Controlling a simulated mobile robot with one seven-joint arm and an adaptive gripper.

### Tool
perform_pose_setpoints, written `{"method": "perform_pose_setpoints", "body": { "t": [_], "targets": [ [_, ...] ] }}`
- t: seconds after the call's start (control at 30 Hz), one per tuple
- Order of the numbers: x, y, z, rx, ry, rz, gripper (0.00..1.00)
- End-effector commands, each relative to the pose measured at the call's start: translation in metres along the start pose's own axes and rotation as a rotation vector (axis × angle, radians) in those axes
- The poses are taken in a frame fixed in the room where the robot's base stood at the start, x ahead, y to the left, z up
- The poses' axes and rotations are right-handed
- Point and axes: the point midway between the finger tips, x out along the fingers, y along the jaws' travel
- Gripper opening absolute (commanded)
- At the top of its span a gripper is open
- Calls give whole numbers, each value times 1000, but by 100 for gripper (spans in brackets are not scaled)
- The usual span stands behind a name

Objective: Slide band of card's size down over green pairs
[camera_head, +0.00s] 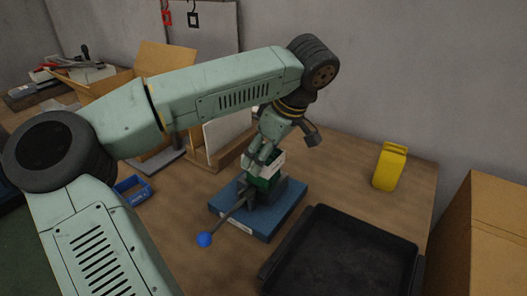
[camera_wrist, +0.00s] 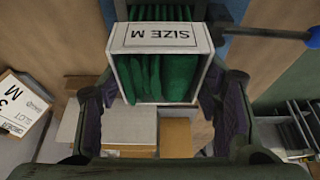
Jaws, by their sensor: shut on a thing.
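A white band (camera_wrist: 160,38) printed "SIZE M" sits around the upper part of the folded green pairs (camera_wrist: 160,76). Green fills its open end in the wrist view and shows beyond its label. In the head view the white band (camera_head: 277,159) is above the green (camera_head: 262,183), which stands in a dark clamp on a blue base (camera_head: 233,218). My gripper (camera_wrist: 165,105) is shut on the band, one finger at each side; it shows in the head view (camera_head: 266,158) pointing down. A white card (camera_wrist: 22,105) reading "M" and "3" stands left in the wrist view, partly cut off.
A lever with a blue knob (camera_head: 204,239) sticks out from the clamp toward the front. A black tray (camera_head: 274,262) lies front right, a yellow object (camera_head: 390,166) behind it. A small blue bin (camera_head: 133,190) and cardboard box (camera_head: 165,57) are left. A cardboard box (camera_head: 497,230) stands right.

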Motion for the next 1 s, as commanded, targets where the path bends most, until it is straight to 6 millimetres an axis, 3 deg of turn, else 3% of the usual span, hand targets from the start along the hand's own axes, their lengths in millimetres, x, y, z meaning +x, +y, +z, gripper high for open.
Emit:
{"method": "perform_pose_setpoints", "body": {
  "t": [0.5, 0.97, 1.0],
  "targets": [
    [25, 0, 10, 0, 0, 0, 47],
    [29, 0, 12, 0, 0, 0, 47],
    [29, 0, 12, 0, 0, 0, 60]
  ]
}}
